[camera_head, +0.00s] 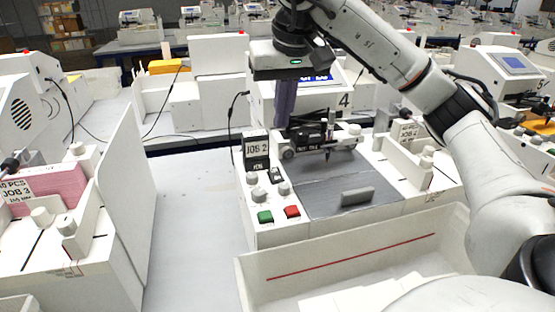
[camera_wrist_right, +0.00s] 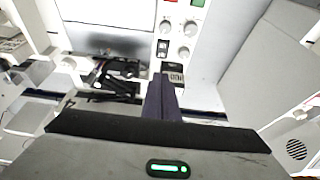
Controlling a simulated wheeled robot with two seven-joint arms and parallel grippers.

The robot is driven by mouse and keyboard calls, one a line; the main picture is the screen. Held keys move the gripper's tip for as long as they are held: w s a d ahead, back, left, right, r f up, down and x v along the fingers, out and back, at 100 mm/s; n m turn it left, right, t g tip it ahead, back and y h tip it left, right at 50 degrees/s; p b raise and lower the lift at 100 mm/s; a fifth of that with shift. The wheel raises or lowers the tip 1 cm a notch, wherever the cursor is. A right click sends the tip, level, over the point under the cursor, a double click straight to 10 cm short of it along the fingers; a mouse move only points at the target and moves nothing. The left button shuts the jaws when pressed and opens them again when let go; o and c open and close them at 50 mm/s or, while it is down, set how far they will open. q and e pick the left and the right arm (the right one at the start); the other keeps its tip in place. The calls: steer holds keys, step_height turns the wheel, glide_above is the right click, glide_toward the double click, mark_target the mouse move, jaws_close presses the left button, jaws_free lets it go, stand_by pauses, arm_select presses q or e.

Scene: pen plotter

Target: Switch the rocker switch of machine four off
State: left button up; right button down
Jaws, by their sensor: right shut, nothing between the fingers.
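Machine four (camera_head: 318,77) is the white plotter in the middle, with a "4" beside its blue screen. Its small black rocker switch (camera_head: 276,174) sits on the left control panel, among grey knobs and behind the green and red buttons. In the right wrist view the rocker switch (camera_wrist_right: 162,48) lies just beyond the fingertips; which way it is tipped is too small to tell. My right gripper (camera_head: 284,124) is shut and empty, pointing down above the back of the panel, apart from the switch. Its dark fingers (camera_wrist_right: 163,78) also show in the wrist view. My left gripper is out of view.
A black "JOB 2" sign (camera_head: 256,149) stands behind the knobs. The pen carriage (camera_head: 318,141) is right of my fingers. The green button (camera_head: 265,217) and red button (camera_head: 292,212) are at the panel's front. A white tray (camera_head: 253,272) lies in front; bare table (camera_head: 195,215) is left.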

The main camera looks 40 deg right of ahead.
steer(key=shift+f, duration=0.1)
glide_above(276, 170)
steer(key=s, duration=0.1)
steer(key=f, duration=1.1)
steer(key=shift+s+a+f, duration=0.15)
steer(key=shift+a+f, duration=0.2)
steer(key=shift+f, duration=0.05)
arm_select(q)
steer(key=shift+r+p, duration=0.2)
steer(key=shift+p, duration=0.1)
arm_select(e)
steer(key=shift+f, duration=0.75)
steer(key=shift+d, duration=0.1)
